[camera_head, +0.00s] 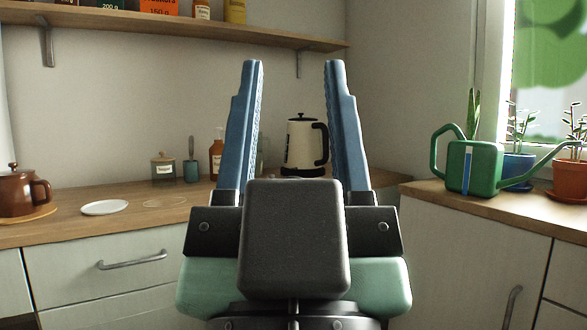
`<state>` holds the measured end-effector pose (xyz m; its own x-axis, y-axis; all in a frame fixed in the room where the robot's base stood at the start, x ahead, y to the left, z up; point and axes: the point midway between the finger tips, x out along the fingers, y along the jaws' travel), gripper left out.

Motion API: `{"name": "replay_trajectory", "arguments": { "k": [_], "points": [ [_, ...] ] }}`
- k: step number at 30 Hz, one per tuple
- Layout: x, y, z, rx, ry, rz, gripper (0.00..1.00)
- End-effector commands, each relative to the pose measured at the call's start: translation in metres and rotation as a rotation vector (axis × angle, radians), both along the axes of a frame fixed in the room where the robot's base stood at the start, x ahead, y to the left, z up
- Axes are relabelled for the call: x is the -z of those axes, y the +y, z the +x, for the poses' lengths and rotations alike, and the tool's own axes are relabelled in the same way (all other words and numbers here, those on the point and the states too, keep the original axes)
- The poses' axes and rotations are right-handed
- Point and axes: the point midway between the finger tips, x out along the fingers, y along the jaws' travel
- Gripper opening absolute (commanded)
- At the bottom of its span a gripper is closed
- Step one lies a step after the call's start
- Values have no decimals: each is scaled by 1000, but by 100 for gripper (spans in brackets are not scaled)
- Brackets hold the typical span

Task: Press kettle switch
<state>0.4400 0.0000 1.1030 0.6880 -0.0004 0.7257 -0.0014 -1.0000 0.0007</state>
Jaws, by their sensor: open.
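The kettle (301,145) is cream with a black lid, black handle and black base. It stands upright on the wooden counter near the back corner. Its handle faces right. No separate switch can be made out at this size. My gripper (293,68) is in the foreground with two blue fingers pointing up, open and empty. The kettle shows between the fingers, towards the right one, and is well behind them. My gripper is not touching it.
A brown bottle (216,158), a small jar (163,167), a white plate (105,208) and a brown pot (22,193) stand on the counter (75,228). A green watering can (474,168) and potted plants are at the right. A shelf (170,27) hangs above.

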Motion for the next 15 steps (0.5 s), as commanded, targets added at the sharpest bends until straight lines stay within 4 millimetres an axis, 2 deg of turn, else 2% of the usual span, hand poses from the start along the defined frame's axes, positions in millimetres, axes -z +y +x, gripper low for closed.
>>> {"name": "replay_trajectory", "arguments": {
  "k": [8, 11, 15],
  "points": [
    [0, 0, 0, 0, 0, 0, 50],
    [-1, 0, 0, 0, 0, 0, 36],
    [-12, 0, 0, 0, 0, 0, 10]
  ]
}}
